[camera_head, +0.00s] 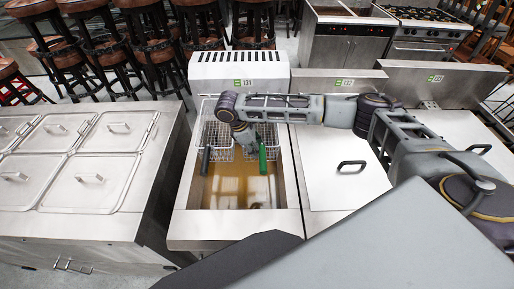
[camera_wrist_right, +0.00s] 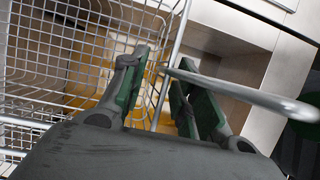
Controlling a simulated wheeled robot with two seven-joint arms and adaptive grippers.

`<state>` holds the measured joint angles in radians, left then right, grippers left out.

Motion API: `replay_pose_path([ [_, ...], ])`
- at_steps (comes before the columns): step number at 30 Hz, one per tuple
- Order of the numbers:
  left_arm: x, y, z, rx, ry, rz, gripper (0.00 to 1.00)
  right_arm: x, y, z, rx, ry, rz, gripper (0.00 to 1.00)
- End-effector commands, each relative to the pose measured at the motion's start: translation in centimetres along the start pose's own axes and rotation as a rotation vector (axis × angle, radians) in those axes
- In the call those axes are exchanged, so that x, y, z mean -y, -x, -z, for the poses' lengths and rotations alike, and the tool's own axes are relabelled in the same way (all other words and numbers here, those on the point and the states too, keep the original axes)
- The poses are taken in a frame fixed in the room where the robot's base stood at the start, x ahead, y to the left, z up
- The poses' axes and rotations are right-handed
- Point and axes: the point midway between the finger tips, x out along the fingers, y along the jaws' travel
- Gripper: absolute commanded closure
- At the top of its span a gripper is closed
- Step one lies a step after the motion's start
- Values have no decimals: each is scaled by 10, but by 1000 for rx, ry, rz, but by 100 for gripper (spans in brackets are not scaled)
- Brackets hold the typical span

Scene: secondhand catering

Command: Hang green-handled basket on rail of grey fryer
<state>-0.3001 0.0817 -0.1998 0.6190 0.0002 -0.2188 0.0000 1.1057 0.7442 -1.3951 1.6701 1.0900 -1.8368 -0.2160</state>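The grey fryer (camera_head: 287,215) stands in the middle of the head view, with an open vat of brown oil. The green-handled basket (camera_head: 272,133) is at the back right of the vat, its green handle (camera_head: 263,158) toward me. My right gripper (camera_head: 246,150) is low beside this handle. In the right wrist view, my right gripper (camera_wrist_right: 160,95) has its fingers apart, with a wire basket's rim (camera_wrist_right: 176,45) running between them and a thicker grey rod crossing the right finger. Contact cannot be told. The rail is not clear behind my arm. My left gripper is out of view.
A black-handled basket (camera_head: 218,137) sits close on the left in the same vat. The fryer's tall back panel (camera_head: 240,70) rises behind. A lidded counter (camera_head: 90,222) stands left; a covered unit (camera_head: 340,185) adjoins on the right. The vat's front is clear.

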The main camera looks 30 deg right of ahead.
Motion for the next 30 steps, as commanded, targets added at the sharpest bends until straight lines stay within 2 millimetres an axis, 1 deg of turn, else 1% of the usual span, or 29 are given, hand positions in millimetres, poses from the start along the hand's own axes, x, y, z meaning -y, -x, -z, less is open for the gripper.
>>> replay_pose_path([
  [5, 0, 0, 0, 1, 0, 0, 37, -1, 6, 0, -2, -1, -2, 70],
  [11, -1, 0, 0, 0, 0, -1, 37, -1, 22, 0, -3, -1, -3, 70],
  [22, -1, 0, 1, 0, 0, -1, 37, -1, 76, 0, -3, -1, -4, 70],
  [28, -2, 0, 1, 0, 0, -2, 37, -2, 99, 0, -2, -2, -5, 70],
  [30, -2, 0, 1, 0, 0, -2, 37, -2, 104, 0, -1, -3, -5, 70],
])
